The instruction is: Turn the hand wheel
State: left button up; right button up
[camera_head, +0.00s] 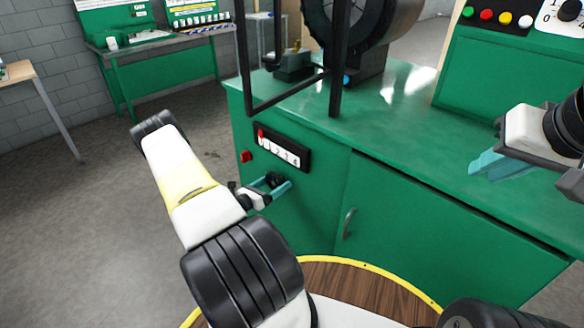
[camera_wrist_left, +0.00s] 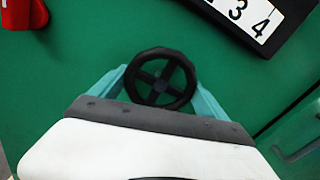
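The hand wheel (camera_wrist_left: 160,79) is a small black wheel with spokes on the green cabinet front. It also shows in the head view (camera_head: 274,180), partly hidden by my gripper. My left gripper (camera_head: 270,188) is at the wheel, with one teal finger on each side of it. In the left wrist view the fingers (camera_wrist_left: 160,88) lie close along the rim; I cannot tell whether they press on it. My right gripper (camera_head: 492,166) is above the green counter at the right, away from the wheel; its finger gap is not clear.
A numbered plate (camera_head: 283,152) with a red pointer is above the wheel, and a red knob (camera_head: 246,156) is left of it. A cabinet handle (camera_head: 348,223) is to the right. A black frame (camera_head: 335,70) and a machine stand on the counter (camera_head: 400,130). The floor at left is clear.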

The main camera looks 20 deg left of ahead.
pick_arm(q)
jog(key=shift+c, duration=0.5)
jog(key=shift+m, duration=0.5)
jog(key=m, duration=0.4)
jog(key=shift+a+m, duration=0.15)
jog(key=shift+m, duration=0.15)
jog(key=m, duration=0.6)
jog(key=shift+m, duration=0.3)
jog(key=m, duration=1.1)
jog(key=shift+r+m, duration=0.1)
jog(key=shift+m, duration=0.2)
